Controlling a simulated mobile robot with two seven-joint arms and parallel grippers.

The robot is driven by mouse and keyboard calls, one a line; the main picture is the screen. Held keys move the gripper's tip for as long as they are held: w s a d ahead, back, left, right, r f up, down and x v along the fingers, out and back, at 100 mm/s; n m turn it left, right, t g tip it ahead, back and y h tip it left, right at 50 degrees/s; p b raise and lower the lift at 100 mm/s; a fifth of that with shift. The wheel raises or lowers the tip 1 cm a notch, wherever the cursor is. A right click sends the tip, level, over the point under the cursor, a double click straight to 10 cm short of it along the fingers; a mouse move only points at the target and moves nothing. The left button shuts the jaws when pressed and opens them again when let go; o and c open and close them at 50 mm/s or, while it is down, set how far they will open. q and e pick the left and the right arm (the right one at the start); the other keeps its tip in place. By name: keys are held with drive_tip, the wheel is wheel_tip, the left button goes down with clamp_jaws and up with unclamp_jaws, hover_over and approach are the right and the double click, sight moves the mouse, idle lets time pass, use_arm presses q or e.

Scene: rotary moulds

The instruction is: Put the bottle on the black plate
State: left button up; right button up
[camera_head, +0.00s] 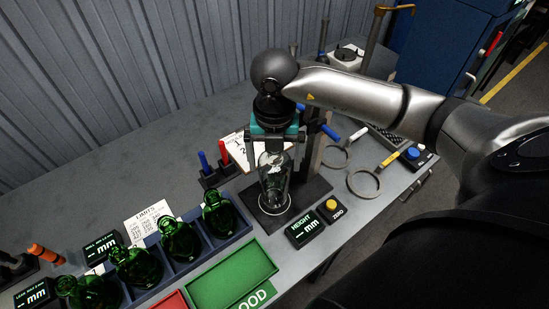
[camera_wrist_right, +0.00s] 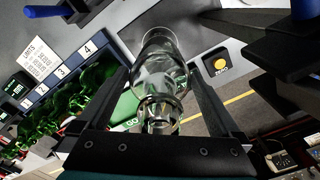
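A clear glass bottle (camera_head: 273,185) stands upright below my right gripper (camera_head: 275,160), over the black plate (camera_head: 311,191) at the foot of the gauge post. In the right wrist view the bottle (camera_wrist_right: 163,62) lies between the two fingers of the gripper (camera_wrist_right: 159,78), neck towards the wrist. A pale ring shows around the bottle's base in the head view. I cannot tell whether the base touches the plate. My left gripper is not in view.
A blue rack (camera_head: 215,247) holds several green bottles at the left. A green tray (camera_head: 232,276) is in front. The height display (camera_head: 306,230) and yellow zero button (camera_head: 331,204) stand close to the plate. The gauge post (camera_head: 312,150) and ring gauges (camera_head: 364,184) are to the right.

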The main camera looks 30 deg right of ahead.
wheel_tip(320, 180, up, 12)
drive_tip(key=shift+r, duration=0.2)
idle(0.4)
